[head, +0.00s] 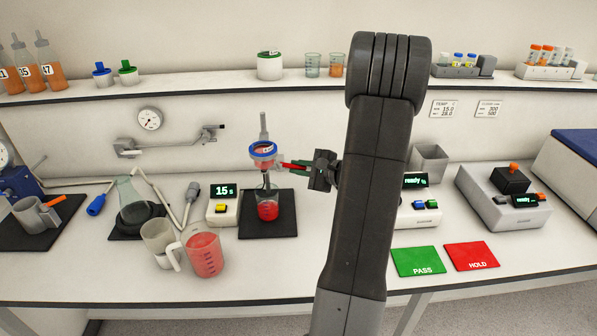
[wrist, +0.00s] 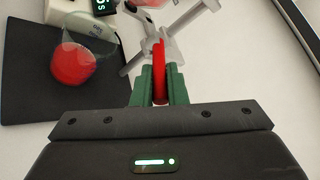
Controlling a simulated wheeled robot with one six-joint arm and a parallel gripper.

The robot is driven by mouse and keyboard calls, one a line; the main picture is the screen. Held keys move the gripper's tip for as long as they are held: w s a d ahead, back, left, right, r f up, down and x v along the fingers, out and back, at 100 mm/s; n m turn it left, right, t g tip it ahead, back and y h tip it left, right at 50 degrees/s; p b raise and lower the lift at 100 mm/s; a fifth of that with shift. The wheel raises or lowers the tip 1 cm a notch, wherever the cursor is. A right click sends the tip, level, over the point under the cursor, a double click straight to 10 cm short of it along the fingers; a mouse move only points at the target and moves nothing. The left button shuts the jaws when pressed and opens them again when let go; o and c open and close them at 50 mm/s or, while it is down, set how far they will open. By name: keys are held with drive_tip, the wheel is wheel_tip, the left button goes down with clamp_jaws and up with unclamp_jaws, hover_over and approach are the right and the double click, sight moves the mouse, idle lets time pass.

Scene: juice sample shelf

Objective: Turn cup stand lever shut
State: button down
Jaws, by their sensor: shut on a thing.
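The cup stand (head: 264,125) stands on a black mat and holds a blue-rimmed cup (head: 263,150) with red liquid in it. A red lever (head: 292,165) sticks out from the stand to the right, below the cup's rim. My gripper (head: 309,167) comes in from the right and is shut on the lever. In the wrist view the red lever (wrist: 159,68) stands between the green finger pads (wrist: 159,85). A beaker (head: 267,206) with red liquid stands under the cup; it also shows at the left of the wrist view (wrist: 75,68).
A timer (head: 223,204) reading 15 s stands left of the black mat (head: 283,222). A jug of red liquid (head: 204,252) and an empty mug (head: 159,242) stand in front. Green PASS (head: 418,261) and red HOLD (head: 471,256) pads lie to the right.

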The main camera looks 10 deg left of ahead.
drive_tip(key=shift+w+n+g, duration=0.3)
drive_tip(key=shift+n+g, duration=0.4)
drive_tip(key=shift+g, duration=0.2)
drive_tip(key=c, duration=1.5)
unclamp_jaws()
drive_tip(key=shift+o, duration=0.2)
drive_tip(key=b+v, duration=0.3)
drive_tip(key=v, duration=1)
drive_tip(key=shift+d+f, duration=0.2)
drive_tip(key=shift+d, duration=0.25)
drive_tip(key=shift+s, duration=0.15)
